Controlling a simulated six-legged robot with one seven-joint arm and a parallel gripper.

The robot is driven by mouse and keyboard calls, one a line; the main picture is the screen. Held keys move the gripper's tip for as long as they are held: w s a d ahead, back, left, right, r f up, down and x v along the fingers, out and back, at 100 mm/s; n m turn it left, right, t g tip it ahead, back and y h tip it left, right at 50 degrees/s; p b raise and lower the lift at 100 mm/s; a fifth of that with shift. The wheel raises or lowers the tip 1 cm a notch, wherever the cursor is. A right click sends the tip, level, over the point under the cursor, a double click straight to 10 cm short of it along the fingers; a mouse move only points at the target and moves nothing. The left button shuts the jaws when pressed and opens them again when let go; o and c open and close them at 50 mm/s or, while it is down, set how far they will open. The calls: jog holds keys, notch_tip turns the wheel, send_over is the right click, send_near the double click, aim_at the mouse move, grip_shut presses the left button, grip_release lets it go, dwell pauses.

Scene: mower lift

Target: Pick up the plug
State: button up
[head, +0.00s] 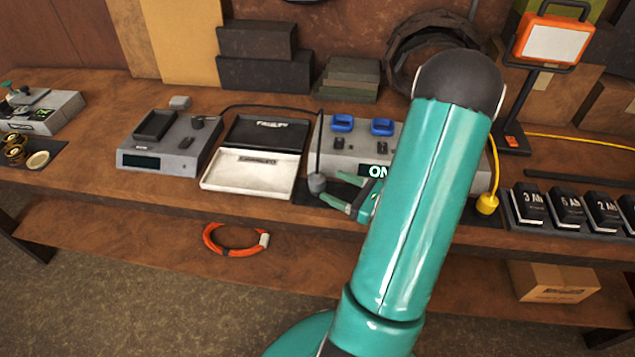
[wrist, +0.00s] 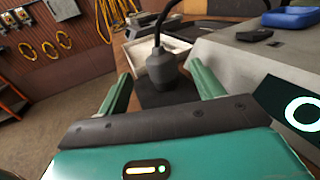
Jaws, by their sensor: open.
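The plug is dark grey and bulb-shaped, on a black cable. In the head view the plug (head: 317,184) stands upright at the bench's front edge, in front of the grey box with the lit display. My gripper (head: 338,191) is open just to the right of it, with its green fingers pointing toward it. In the wrist view the plug (wrist: 163,70) appears ahead, between and a little beyond the two open fingers of my gripper (wrist: 163,88). The fingers do not appear to touch it. A dark pad (wrist: 160,98) lies below it.
A grey box (head: 334,135) with blue parts stands close behind my gripper. A white tray (head: 235,178) lies to the left, beside a grey device (head: 150,160). A yellow plug (head: 487,204) and black batteries (head: 565,208) are to the right. My arm hides part of the bench.

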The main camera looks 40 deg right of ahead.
aim_at(325, 182)
jog(key=shift+x, duration=3.2)
jog(key=shift+d, duration=0.1)
jog(key=shift+c, duration=0.2)
jog(key=c, duration=1.1)
